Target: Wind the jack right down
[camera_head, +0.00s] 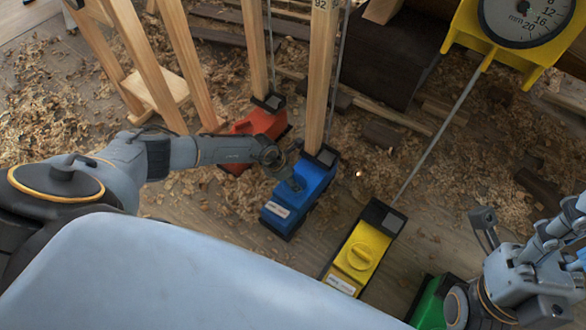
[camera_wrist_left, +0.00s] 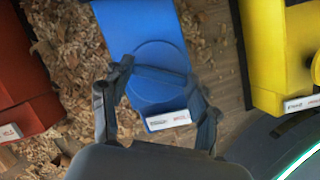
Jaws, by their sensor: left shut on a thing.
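A blue jack (camera_head: 301,196) stands on the floor, with a wooden post rising from its far end. My left gripper (camera_head: 290,178) reaches down to its top. In the left wrist view the fingers (camera_wrist_left: 158,75) are shut on the round blue knob (camera_wrist_left: 160,60) of the jack, one on each side. A small white label (camera_wrist_left: 167,121) with unreadable print lies between the fingers. My right gripper (camera_head: 525,220) is at the right, its fingers apart and nothing seen between them.
A red jack (camera_head: 262,124) stands left of the blue one. A yellow jack (camera_head: 362,252) with a rod to a dial gauge (camera_head: 526,20) stands to its right. A green jack (camera_head: 432,300) is partly hidden by my right arm. Wood shavings and offcuts litter the floor.

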